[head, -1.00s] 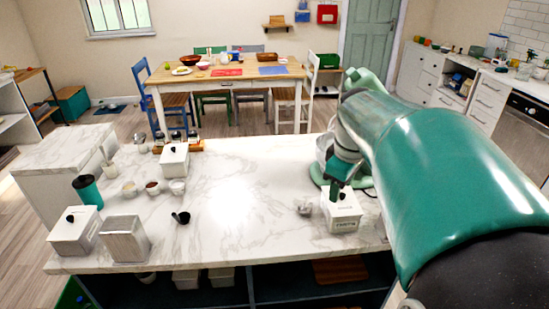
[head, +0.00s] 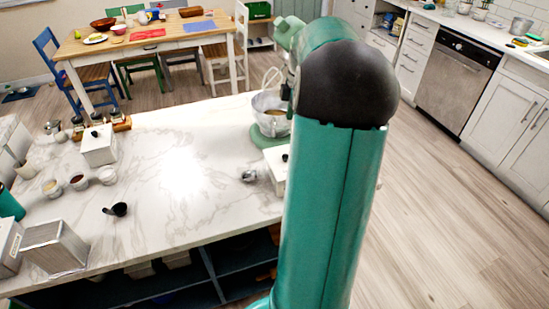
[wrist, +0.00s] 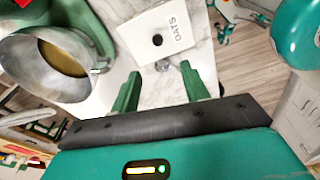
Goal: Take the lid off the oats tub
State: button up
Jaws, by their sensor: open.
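The oats tub (wrist: 138,28) is a white box marked OATS, with a small black knob (wrist: 157,40) on its lid. The lid looks in place. In the head view the tub (head: 274,172) stands at the counter's right end, partly hidden by my arm. My gripper (wrist: 162,80) is open and empty in the wrist view, its two green fingers apart. The tub and knob show beyond the fingertips, apart from them. In the head view my arm hides the gripper.
A green stand mixer (head: 268,140) with a metal bowl (wrist: 45,65) is close beside the tub. A small shiny cup (head: 250,176) stands next to the tub. Other white tubs (head: 98,146) and small bowls are at the left. The counter's middle (head: 185,165) is mostly clear.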

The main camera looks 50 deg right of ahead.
send_over(286, 155)
jog(key=s, duration=0.1)
jog(key=f, duration=0.7)
jog(key=shift+d+f, duration=0.2)
jog(key=shift+f, duration=0.15)
jog(key=shift+s+a+f, duration=0.1)
jog(key=shift+s+f, duration=0.05)
jog(key=shift+f, duration=0.35)
jog(key=f, duration=0.2)
jog(key=w+f, duration=0.1)
jog(key=f, duration=0.2)
jog(key=shift+w+a, duration=0.1)
jog(key=shift+a, duration=0.05)
jog(key=shift+c, duration=0.4)
grip_shut()
